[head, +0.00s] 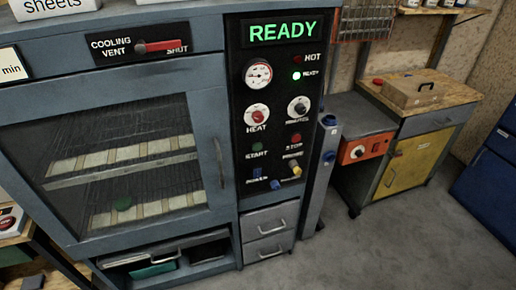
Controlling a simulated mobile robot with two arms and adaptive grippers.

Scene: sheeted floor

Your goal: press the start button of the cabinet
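The grey-blue cabinet (229,130) fills the left and middle of the head view. Its control panel is black, with a lit green READY display (283,32) at the top. The green start button (257,147) sits above the START label, below the heat knob (257,114). A red stop button (296,138) is to its right. The READY lamp glows green and the HOT lamp looks dark red. The glass door (120,150) is shut, with wire shelves holding pale strips behind it. Neither of my grippers is in view.
A cooling vent lever (161,47) is above the door. Drawers (270,230) are under the panel. A workbench with a yellow door (405,165) and an orange box (363,148) stands at the right. Grey floor (400,240) in front is clear.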

